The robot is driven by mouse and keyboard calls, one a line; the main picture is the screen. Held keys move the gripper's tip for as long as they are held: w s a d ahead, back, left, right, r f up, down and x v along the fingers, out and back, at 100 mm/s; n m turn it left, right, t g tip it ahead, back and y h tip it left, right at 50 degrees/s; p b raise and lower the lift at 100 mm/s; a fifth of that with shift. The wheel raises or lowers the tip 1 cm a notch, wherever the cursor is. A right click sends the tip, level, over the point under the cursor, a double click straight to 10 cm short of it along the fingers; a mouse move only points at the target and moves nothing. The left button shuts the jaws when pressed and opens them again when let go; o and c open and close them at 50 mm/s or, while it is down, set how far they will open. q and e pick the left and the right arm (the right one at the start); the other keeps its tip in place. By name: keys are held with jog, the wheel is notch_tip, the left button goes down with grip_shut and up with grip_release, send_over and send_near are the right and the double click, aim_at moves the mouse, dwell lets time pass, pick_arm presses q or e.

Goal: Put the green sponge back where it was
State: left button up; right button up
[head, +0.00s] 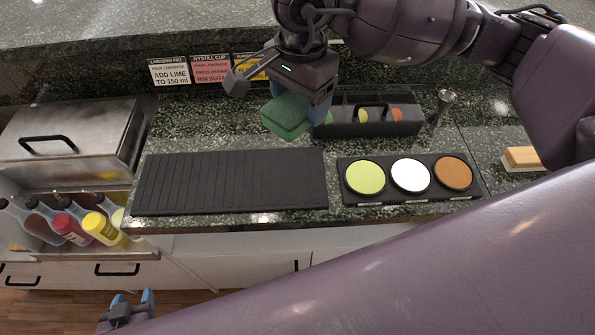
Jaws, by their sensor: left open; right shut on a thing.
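The green sponge (285,117) is held in the air above the dark stone counter, behind the black ribbed mat (236,181). My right gripper (298,103) is shut on it from above, with blue fingertips at its sides. The sponge overlaps the left end of the black caddy (349,129) in the picture; I cannot tell whether they touch. My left gripper (133,299) is low at the bottom left, in front of the counter and over the floor, open and empty.
A black tray with three round dishes (410,199) of lime, white and orange-brown stands right of the mat. A metal jigger (442,106) and a tan block (521,157) are farther right. Bottles (69,229) and a steel lidded box (72,144) are left. Recipe cards (209,69) stand behind.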

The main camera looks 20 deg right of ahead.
send_over(299, 176)
notch_tip(299, 176, down, 14)
jog(key=shift+r, duration=0.2)
jog(key=shift+f, duration=2.6)
jog(key=shift+f, duration=0.1)
jog(key=o, duration=0.9)
